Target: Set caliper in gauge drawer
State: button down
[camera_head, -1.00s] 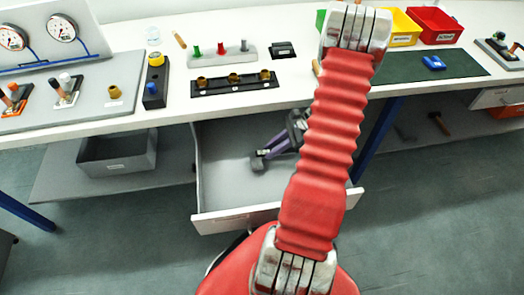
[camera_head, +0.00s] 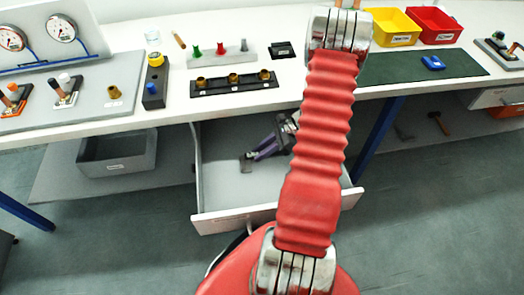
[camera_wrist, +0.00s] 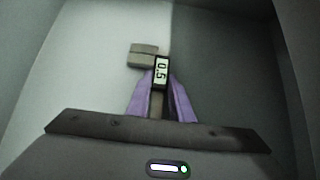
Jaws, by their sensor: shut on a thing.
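The caliper (camera_wrist: 161,70), with a small display reading 0.5 and a grey-brown block at its far end, sits between the purple fingers of my gripper (camera_wrist: 162,92) in the wrist view. In the head view its grey end (camera_head: 246,164) sticks out to the left of my gripper (camera_head: 258,153). My gripper is shut on it, inside the outline of the open gauge drawer (camera_head: 236,219). The drawer's pale floor lies beneath. I cannot tell whether the caliper touches that floor. My red arm hides the drawer's right part.
The bench above the drawer carries a black socket strip (camera_head: 234,84), a peg stand (camera_head: 221,59) and a dark green mat (camera_head: 420,67). Yellow (camera_head: 393,27) and red (camera_head: 434,26) bins stand at the back right. A grey bin (camera_head: 117,153) sits on the lower shelf at left.

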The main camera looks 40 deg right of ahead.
jog(key=c, duration=1.6)
grip_release()
jog(key=shift+o, duration=0.2)
jog(key=shift+s+d+r, duration=0.1)
jog(key=shift+d+r, duration=0.15)
jog(key=s+d, duration=0.2)
jog(key=d, duration=0.1)
jog(key=s+d, duration=0.2)
jog(key=d, duration=0.1)
jog(key=s+d, duration=0.3)
jog(key=d, duration=0.1)
jog(key=shift+d+r, duration=0.1)
jog(key=shift+r, duration=0.1)
